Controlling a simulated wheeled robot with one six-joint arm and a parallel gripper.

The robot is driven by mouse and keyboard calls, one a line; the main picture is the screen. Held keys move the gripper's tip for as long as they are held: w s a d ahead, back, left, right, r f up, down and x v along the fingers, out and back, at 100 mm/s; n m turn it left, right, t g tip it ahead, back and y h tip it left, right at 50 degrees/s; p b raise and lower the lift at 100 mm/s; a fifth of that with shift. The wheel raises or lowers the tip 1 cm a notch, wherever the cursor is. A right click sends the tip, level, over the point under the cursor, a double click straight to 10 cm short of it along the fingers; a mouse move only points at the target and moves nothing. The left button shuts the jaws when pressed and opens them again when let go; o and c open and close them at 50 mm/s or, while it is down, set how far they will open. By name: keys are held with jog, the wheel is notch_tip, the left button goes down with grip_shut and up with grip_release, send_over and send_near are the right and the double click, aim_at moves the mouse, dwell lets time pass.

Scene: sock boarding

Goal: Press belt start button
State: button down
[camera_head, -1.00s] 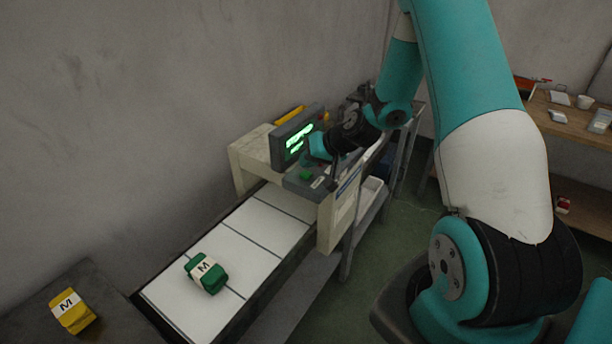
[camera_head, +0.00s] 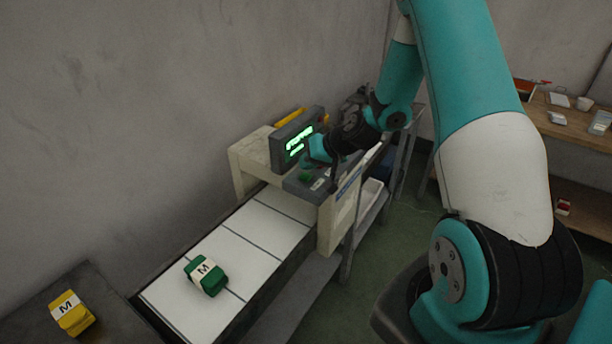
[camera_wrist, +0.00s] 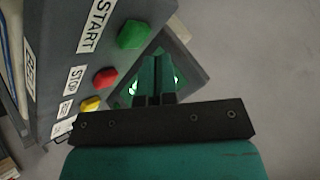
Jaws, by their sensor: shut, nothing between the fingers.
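The green belt start button (camera_wrist: 133,35) sits on the grey control panel (camera_wrist: 60,120) beside a START label (camera_wrist: 94,24) in the wrist view. A red button (camera_wrist: 105,78) by a STOP label and a yellow button (camera_wrist: 90,104) follow along the same panel. My gripper (camera_wrist: 158,62) is shut and empty, its teal fingers to the right of the green button in that view, with a gap in the picture. In the head view my gripper (camera_head: 308,163) is just above the panel, close to the green button (camera_head: 305,177). Whether it touches the button cannot be told.
A lit green display (camera_head: 298,140) stands right behind my gripper. The white belt (camera_head: 235,235) carries a green packed bundle marked M (camera_head: 206,275). A yellow M bundle (camera_head: 71,312) lies on a dark table at the lower left. Shelves stand at the right.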

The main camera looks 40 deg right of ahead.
dwell(0.8)
jog(key=shift+f+b, duration=0.45)
jog(key=shift+b, duration=0.05)
